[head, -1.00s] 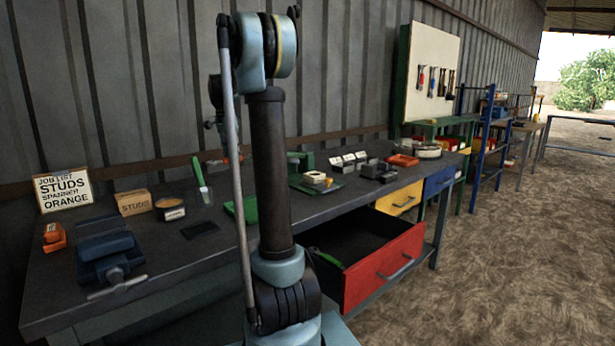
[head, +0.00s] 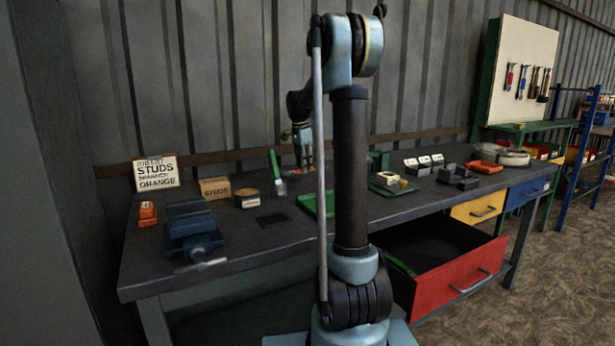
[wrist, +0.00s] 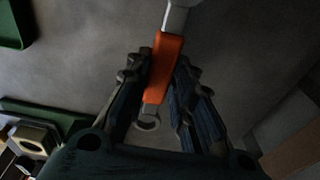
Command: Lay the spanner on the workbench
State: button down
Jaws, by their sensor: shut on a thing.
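The spanner (wrist: 167,60) has an orange grip and grey metal ends. In the wrist view it lies between the two dark fingers of my gripper (wrist: 160,80), which is shut on the orange part. A grey ring-shaped end shows near the palm, and the other end runs out of the top of the picture. In the head view my gripper (head: 304,142) is over the back of the dark grey workbench (head: 275,240), with a bit of orange below it. I cannot tell whether the spanner touches the bench; my arm column partly hides that area.
A blue vise (head: 190,228), a job-list sign (head: 156,172), a studs box (head: 214,188) and a green-handled brush (head: 275,165) stand left of my gripper. A green tray (head: 312,206) is near it. An open red drawer (head: 455,290) sticks out in front.

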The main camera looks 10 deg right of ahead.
jog(key=shift+f, duration=1.85)
jog(key=c, duration=1.4)
grip_release()
jog(key=r, duration=0.4)
jog(key=a+r, duration=0.1)
jog(key=r, duration=0.7)
jog(key=shift+s+a, duration=0.2)
